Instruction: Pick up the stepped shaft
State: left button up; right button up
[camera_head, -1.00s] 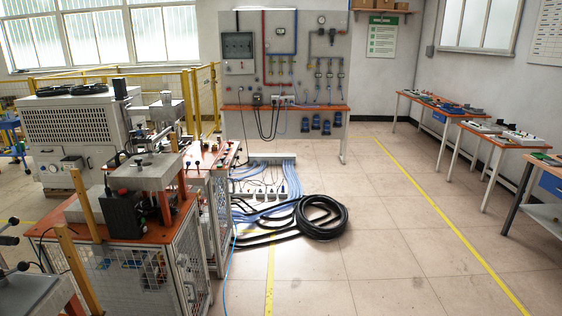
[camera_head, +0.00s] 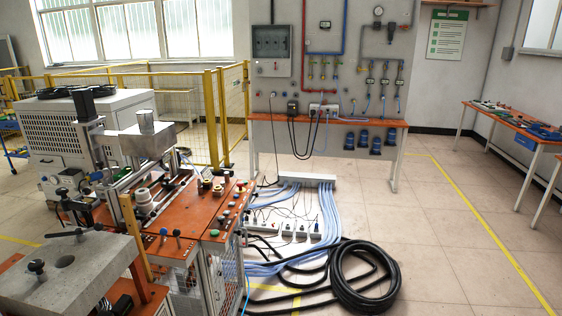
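I cannot clearly make out the stepped shaft in the head view. A machine with an orange top (camera_head: 196,222) stands at the left. On it is a pale, round, stepped-looking part (camera_head: 144,198); I cannot tell whether this is the shaft. Small knobs and fittings (camera_head: 207,185) sit near the machine's back right corner. Neither of my grippers is in view.
A grey block on a bench (camera_head: 70,270) fills the near left. A coiled black hose (camera_head: 362,277), blue cables and power strips (camera_head: 287,230) lie on the floor. A panel bench (camera_head: 330,125) stands at the back. The floor at right is clear.

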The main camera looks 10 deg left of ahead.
aim_at(199, 187)
jog(key=i+u, duration=0.1)
jog(key=i, duration=0.4)
jog(key=i+l+u, duration=0.1)
jog(key=i, duration=0.35)
jog(key=i+l+u, duration=0.1)
jog(key=i, duration=0.4)
jog(key=i+l+u, duration=0.1)
jog(key=i+l, duration=0.2)
jog(key=i, duration=0.15)
